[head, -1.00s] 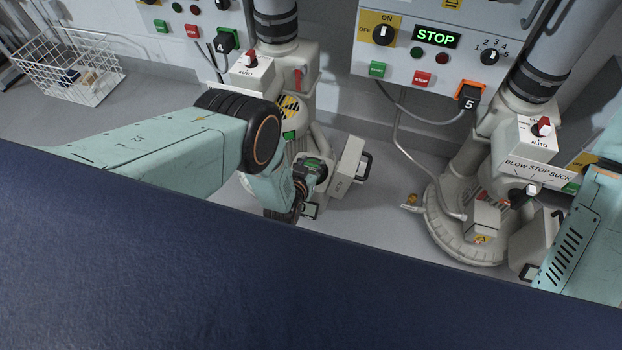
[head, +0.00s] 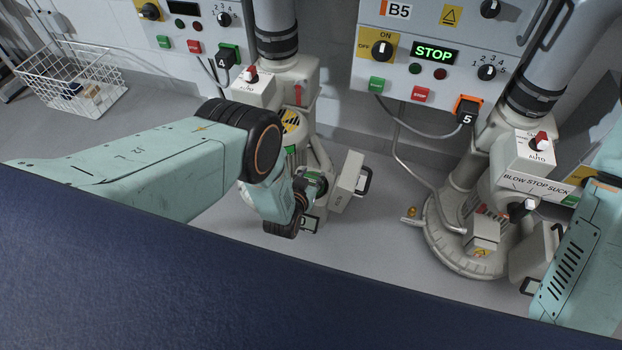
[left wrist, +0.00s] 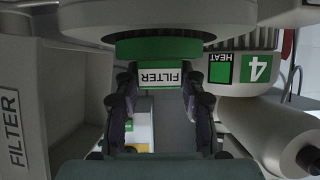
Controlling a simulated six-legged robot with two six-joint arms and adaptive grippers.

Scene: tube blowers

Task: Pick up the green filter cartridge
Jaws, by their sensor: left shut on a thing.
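The green filter cartridge (left wrist: 158,49) shows in the left wrist view as a round green rim with a green grip block under it, labelled FILTER. My left gripper (left wrist: 160,88) has one finger on each side of that block and is shut on it. The cartridge is close under the grey body of blower 4; I cannot tell whether it is still seated. In the head view my left arm reaches down in front of that blower, and its wrist hides most of the cartridge. My right gripper is not in view; only part of the right arm shows.
The grey filter door (head: 346,181) with a black handle stands open right of my wrist. The right blower (head: 462,238) stands farther right, beneath panel B5 reading STOP. A white wire basket (head: 72,88) is at left. Floor between the blowers is mostly clear.

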